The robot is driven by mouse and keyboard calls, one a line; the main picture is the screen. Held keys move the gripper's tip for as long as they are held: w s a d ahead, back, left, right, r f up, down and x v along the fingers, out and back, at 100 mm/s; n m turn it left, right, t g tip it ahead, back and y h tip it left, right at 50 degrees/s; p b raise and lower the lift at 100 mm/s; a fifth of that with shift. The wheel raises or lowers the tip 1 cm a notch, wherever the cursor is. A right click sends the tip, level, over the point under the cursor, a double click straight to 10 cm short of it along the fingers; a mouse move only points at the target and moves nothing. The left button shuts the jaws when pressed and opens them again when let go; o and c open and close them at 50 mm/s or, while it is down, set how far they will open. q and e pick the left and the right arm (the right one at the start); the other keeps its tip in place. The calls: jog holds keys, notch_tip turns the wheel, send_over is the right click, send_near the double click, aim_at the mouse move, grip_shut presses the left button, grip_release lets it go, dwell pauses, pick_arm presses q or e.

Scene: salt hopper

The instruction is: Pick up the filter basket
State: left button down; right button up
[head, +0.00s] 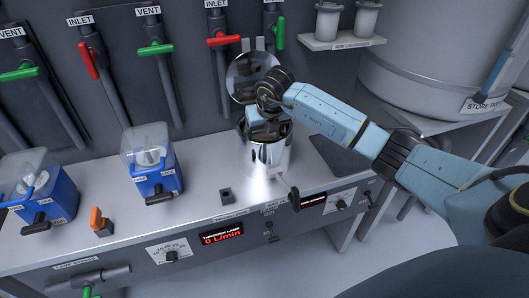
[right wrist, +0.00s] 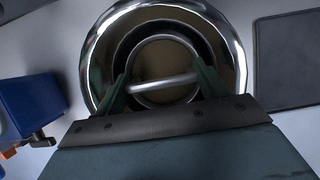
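The filter basket (right wrist: 163,62) shows in the right wrist view as a round metal piece with a bar handle (right wrist: 165,85) across it. It sits inside a shiny steel pot (right wrist: 103,42), which stands on the counter in the head view (head: 265,157). The pot's round lid (head: 240,72) stands raised behind it. My right gripper (head: 265,133) reaches down into the pot's mouth. In the right wrist view its fingers (right wrist: 163,88) are spread wide, one near each end of the handle. Contact with the handle cannot be told. My left gripper is not in view.
Two blue units with clear covers (head: 152,165) (head: 38,185) stand left on the counter (head: 205,220). A dark flat pad (head: 340,155) lies right of the pot. Pipes with red and green valve handles (head: 222,40) line the wall behind. A shelf (head: 343,42) holds white cartridges.

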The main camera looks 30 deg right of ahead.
jog(key=c, duration=1)
jog(key=shift+r, duration=0.1)
jog(key=shift+r, duration=0.1)
